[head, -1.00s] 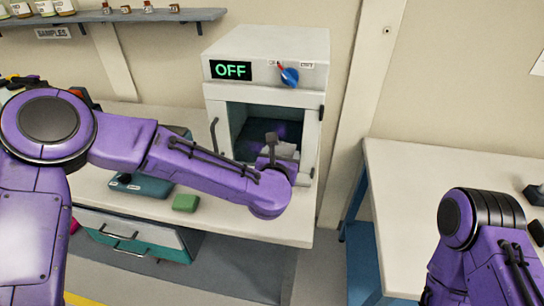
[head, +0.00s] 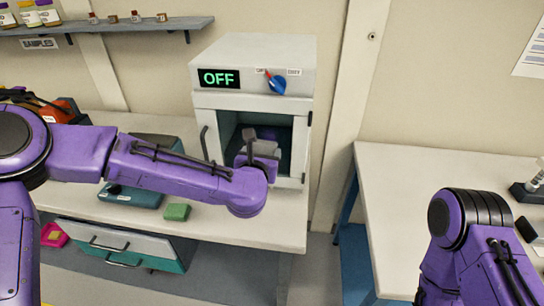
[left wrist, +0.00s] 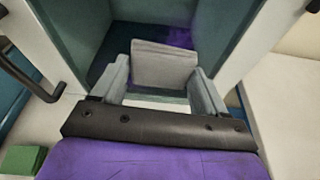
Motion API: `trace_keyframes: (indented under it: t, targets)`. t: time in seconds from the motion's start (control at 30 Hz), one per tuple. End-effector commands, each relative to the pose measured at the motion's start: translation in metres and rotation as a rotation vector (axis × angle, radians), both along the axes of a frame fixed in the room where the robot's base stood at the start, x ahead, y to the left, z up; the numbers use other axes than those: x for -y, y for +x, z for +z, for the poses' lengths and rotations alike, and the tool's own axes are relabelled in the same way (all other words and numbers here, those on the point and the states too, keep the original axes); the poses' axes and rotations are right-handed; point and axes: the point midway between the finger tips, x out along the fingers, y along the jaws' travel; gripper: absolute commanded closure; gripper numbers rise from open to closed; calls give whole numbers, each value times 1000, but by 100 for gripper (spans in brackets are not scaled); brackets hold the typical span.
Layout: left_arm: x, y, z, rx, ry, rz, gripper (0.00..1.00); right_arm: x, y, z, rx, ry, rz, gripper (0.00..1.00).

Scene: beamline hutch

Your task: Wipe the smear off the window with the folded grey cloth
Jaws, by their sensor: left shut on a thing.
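The folded grey cloth (left wrist: 163,62) is between the two fingers of my left gripper (left wrist: 162,78), which is shut on it. In the head view my left gripper (head: 262,148) is at the open front of the white cabinet (head: 252,58). A purple smear (left wrist: 181,37) shows on a dark surface inside the cabinet, just beyond the cloth's top edge. The cloth and fingers hide part of that surface, and I cannot tell whether the cloth touches it. My right arm shows at the lower right of the head view, but its gripper is out of frame.
The cabinet's display (head: 219,78) reads OFF, beside a blue knob (head: 278,86). Side walls and a door handle (head: 205,143) border the opening closely. A green block (head: 177,212) and a teal case (head: 130,196) lie on the left bench. The right bench (head: 420,180) is mostly clear.

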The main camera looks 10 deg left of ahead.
Motion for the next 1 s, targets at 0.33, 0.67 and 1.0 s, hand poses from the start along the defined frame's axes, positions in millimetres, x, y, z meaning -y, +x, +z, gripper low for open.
trace_keyframes:
  t: [0.33, 0.67, 1.0]
  targets:
    - [-29, 1, 0, 1, -1, 9, 51, 0, 0, -5, 0, 0, 0, 57]
    - [-47, 1, 0, 0, -1, 6, 51, 0, 0, -6, 0, 0, 0, 57]
    - [-80, 2, 0, 0, -1, 6, 51, 0, 0, -9, 0, 0, 0, 57]
